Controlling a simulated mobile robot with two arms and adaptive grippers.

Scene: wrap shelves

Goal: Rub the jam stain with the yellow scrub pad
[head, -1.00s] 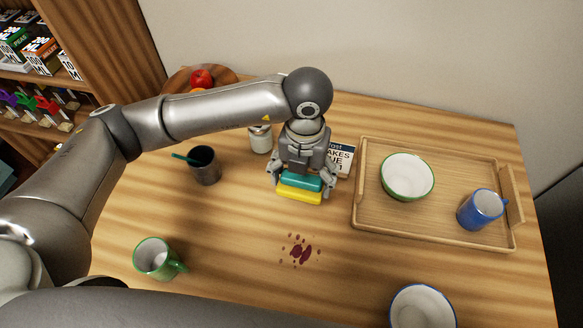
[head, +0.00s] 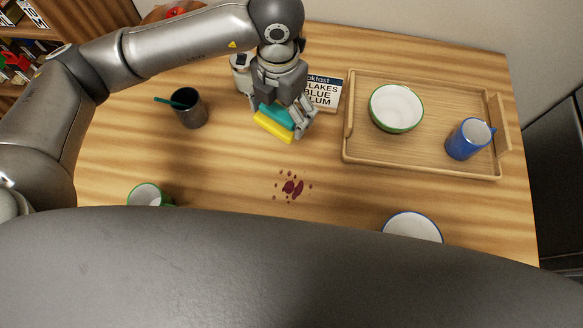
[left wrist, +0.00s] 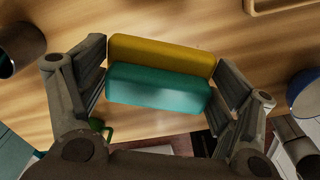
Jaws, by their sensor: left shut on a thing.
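The scrub pad (head: 273,126) has a yellow layer and a teal layer. My left gripper (head: 281,115) is shut on it, with fingers on its two ends. In the left wrist view the pad (left wrist: 160,55) lies between the fingers, yellow side away from the palm. The pad looks held above the table, though the exact gap is hard to tell. The dark red jam stain (head: 291,187), a blotch with several small spots, lies on the wooden table below and slightly right of the pad in the head view, apart from it. My right gripper is not in view.
A wooden tray (head: 425,158) at right holds a green-rimmed bowl (head: 396,107) and blue mug (head: 468,139). A green mug (head: 147,194) and blue-rimmed bowl (head: 412,228) are at the front. Table around the stain is clear.

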